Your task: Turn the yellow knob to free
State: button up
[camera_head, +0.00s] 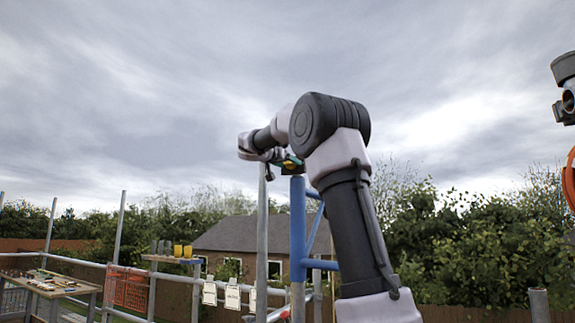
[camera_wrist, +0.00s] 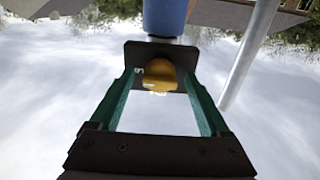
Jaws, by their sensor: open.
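The yellow knob (camera_wrist: 159,73) sits on a dark plate (camera_wrist: 133,52) with small white markings, in the upper middle of the wrist view. The markings are too small to read. My gripper (camera_wrist: 159,82) is open, its two green fingers on either side of the knob with a visible gap on each side. The fingertips reach about level with the knob, near the plate. The plate is at the end of a blue post (camera_wrist: 165,16). In the head view the blue post (camera_head: 298,228) stands below my gripper, and the knob is mostly hidden by my arm.
A grey pole (camera_wrist: 248,55) runs close beside the blue post. Scaffold rails with white tags (camera_head: 209,292) are lower left in the head view. Open sky surrounds the gripper.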

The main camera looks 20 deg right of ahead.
grip_shut()
jog(key=n, duration=0.4)
jog(key=shift+n, duration=0.3)
jog(key=n, duration=0.4)
jog(key=shift+n, duration=0.3)
jog(key=n, duration=0.4)
jog(key=shift+n, duration=2.4)
